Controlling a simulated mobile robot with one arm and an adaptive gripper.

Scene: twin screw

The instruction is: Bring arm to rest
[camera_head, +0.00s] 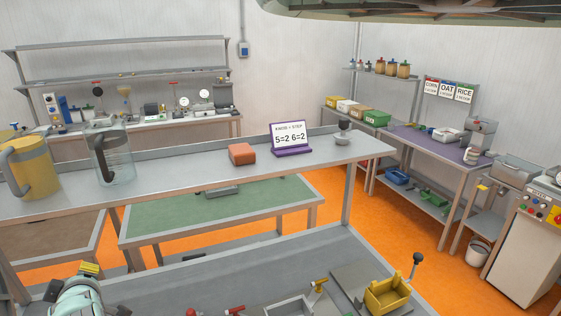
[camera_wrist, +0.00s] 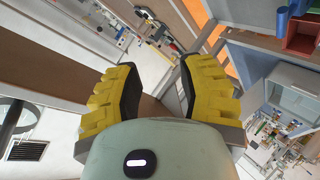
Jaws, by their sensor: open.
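My gripper (camera_wrist: 158,88) shows in the wrist view with its two yellow-and-black fingers spread apart and nothing between them. In the head view a pale green part of my arm (camera_head: 78,298) with a yellow piece (camera_head: 89,268) at its top shows at the lower left. It is beside the grey workbench in front and appears clear of the objects there. The wrist view is tilted, with shelving and a room corner behind the fingers.
A grey bench (camera_head: 190,273) in front holds a yellow bin (camera_head: 388,296) and small tools. Beyond it, a raised shelf (camera_head: 190,180) carries a yellow jug (camera_head: 35,168), a clear jug (camera_head: 112,155), a red-brown block (camera_head: 242,153) and a sign (camera_head: 289,135). Orange floor (camera_head: 400,225) is open at right.

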